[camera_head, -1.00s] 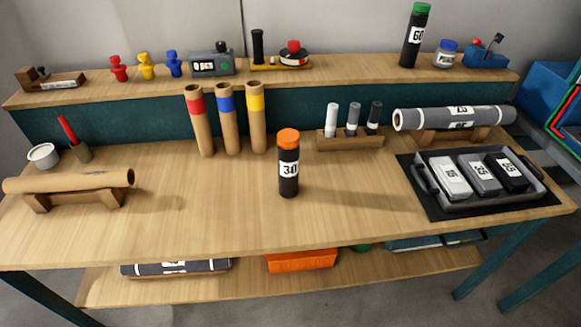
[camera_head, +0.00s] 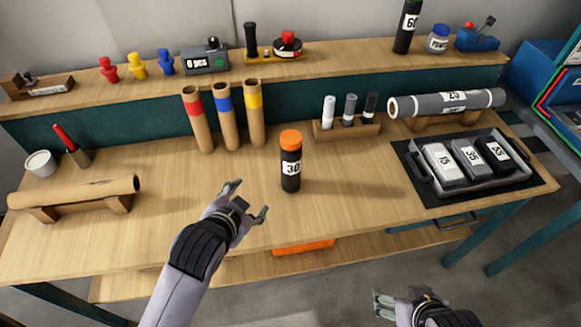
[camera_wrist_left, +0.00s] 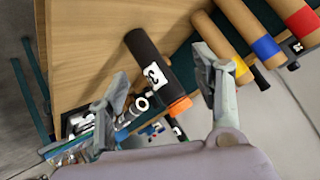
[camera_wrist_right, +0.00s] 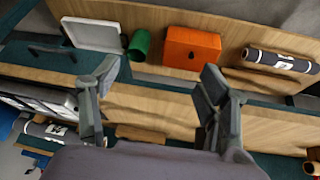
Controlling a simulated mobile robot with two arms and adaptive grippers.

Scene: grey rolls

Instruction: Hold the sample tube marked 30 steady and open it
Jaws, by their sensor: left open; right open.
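The sample tube marked 30 (camera_head: 291,165) stands upright on the workbench. It is black with a white label and an orange cap (camera_head: 291,138) on top. It also shows in the left wrist view (camera_wrist_left: 150,62), between the fingers in the picture but apart from them. My left gripper (camera_head: 250,199) is open and empty, to the left and front of the tube. My right gripper (camera_head: 399,298) is open and empty, low in front of the bench's front edge at the right. In the right wrist view its fingers (camera_wrist_right: 150,98) are spread with nothing between them.
Red, blue and yellow banded cardboard tubes (camera_head: 227,117) stand behind the tube. A marker rack (camera_head: 347,131) is behind right, and a tray of labelled boxes (camera_head: 424,180) is at right. A brown roll (camera_head: 80,191) lies on a stand at left. Another black tube (camera_head: 407,28) is on the shelf.

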